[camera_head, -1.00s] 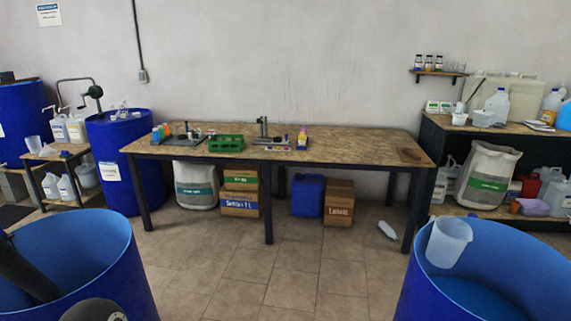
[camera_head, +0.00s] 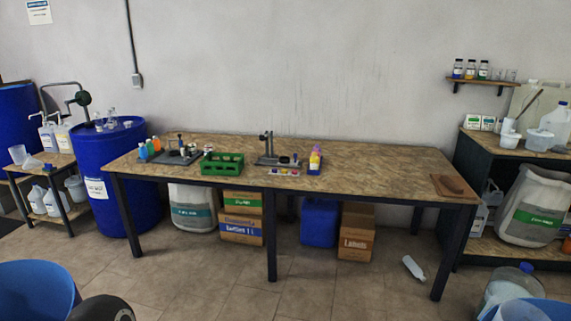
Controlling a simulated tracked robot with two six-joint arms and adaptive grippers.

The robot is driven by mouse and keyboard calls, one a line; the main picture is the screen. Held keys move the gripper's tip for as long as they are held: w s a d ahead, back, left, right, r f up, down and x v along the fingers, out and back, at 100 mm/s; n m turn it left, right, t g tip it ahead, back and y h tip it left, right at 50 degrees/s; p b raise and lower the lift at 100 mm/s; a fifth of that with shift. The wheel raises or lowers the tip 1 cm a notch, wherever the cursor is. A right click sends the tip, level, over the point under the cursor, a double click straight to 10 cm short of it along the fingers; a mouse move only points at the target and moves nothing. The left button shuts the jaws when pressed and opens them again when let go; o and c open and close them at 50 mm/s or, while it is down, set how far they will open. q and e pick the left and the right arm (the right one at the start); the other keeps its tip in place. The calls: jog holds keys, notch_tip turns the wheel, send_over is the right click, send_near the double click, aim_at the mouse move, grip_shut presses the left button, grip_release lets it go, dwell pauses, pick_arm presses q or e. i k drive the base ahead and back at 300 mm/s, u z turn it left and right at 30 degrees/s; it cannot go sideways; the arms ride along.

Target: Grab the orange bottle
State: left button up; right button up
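A small orange bottle (camera_head: 156,144) stands near the left end of the long wooden table (camera_head: 380,163). A blue bottle (camera_head: 150,149) and a green bottle (camera_head: 143,152) stand close beside it, toward the front left. The orange bottle is small in view and its lower part is hard to make out. Neither of my grippers is in view. A dark rounded part at the bottom left seems to be mine.
A green crate (camera_head: 222,164) and a dark metal stand (camera_head: 267,149) are on the table. A blue drum (camera_head: 108,190) stands at its left end.

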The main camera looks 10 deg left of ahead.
aim_at(156, 142)
jog(key=u, duration=0.2)
jog(key=i, duration=1.35)
jog(key=u, duration=0.75)
jog(key=i, duration=1.85)
jog(key=u, duration=0.45)
